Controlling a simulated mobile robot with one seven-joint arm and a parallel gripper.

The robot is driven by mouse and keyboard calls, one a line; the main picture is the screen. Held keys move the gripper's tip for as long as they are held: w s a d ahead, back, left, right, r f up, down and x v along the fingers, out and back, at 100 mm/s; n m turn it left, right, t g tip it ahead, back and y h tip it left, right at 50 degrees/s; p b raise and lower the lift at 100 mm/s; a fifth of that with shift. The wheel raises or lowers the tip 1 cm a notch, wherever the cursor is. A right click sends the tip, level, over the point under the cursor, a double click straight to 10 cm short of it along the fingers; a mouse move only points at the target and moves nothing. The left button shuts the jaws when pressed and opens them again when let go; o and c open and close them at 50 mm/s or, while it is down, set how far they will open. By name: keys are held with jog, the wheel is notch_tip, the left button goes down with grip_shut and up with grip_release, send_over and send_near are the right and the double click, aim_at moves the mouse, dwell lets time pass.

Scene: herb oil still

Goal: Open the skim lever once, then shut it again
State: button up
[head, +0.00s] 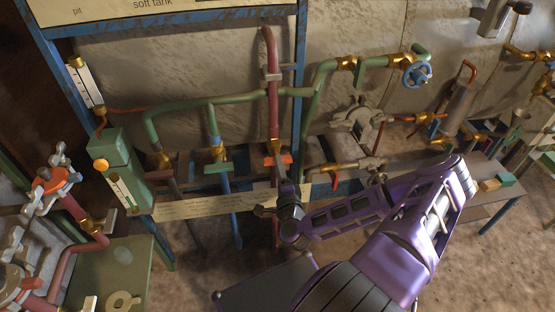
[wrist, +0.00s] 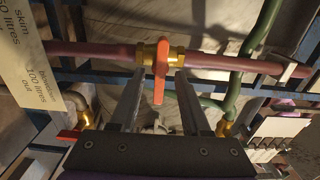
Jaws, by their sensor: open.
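The skim lever is taken to be the orange-red lever (wrist: 161,75) on a brass valve in a red pipe (wrist: 105,54). It lies crosswise to the pipe. In the head view this lever (head: 286,160) sits low on the upright red pipe. A cream label (wrist: 22,50) reading "skim" shows at the left of the wrist view. My gripper (wrist: 160,73) is open, its two fingers on either side of the lever in that view; contact cannot be told. In the head view my gripper (head: 281,186) is just below the lever, its fingertips hard to make out.
A green lever (head: 216,168) on a blue pipe stands to the left. Another red-orange handle (head: 334,176) is close on the right. Green pipes (head: 230,99) and a blue frame post (head: 299,50) run near the red pipe. A blue handwheel (head: 417,73) is at upper right.

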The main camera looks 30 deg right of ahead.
jog(key=shift+w+d, duration=0.1)
jog(key=shift+w, duration=0.25)
grip_shut()
